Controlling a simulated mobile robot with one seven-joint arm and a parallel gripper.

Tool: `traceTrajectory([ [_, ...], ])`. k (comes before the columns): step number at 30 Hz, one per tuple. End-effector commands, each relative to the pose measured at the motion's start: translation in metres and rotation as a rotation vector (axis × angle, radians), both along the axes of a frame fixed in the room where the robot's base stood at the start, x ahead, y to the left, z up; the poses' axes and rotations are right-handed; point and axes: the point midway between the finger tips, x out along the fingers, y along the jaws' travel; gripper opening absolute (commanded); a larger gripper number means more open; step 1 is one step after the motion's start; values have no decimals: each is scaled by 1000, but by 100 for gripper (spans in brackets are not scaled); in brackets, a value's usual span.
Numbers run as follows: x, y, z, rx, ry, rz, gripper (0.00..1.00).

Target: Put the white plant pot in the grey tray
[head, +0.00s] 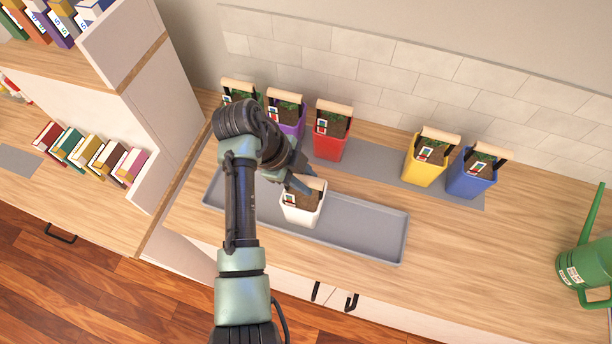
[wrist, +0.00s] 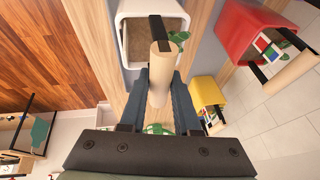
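The white plant pot (head: 301,214) holds dark soil and has a light wooden handle. In the head view it appears upright within the outline of the long grey tray (head: 365,232); I cannot tell whether its base touches the tray floor. In the wrist view the pot's white rim (wrist: 122,42) is at the top, with grey tray surface beside it. My gripper (head: 306,186) is at the pot's handle. In the wrist view my gripper (wrist: 163,85) has its fingers against both sides of the handle, shut on it.
Purple (head: 296,128), red (head: 329,146), yellow (head: 423,172) and blue (head: 468,184) pots, plus one partly hidden pot, stand on a grey mat (head: 375,162) behind the tray. A green watering can (head: 585,265) is at the right. Bookshelves (head: 120,105) stand left. The tray's right part is clear.

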Motion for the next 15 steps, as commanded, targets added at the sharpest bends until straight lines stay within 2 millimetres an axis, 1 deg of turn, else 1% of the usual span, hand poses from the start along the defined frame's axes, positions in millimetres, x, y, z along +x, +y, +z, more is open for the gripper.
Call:
traceTrajectory([
  [1,0,0,0,0,0,0,40],
  [4,0,0,0,0,0,0,58],
  [5,0,0,0,0,0,0,60],
  [15,0,1,3,0,-1,0,60],
])
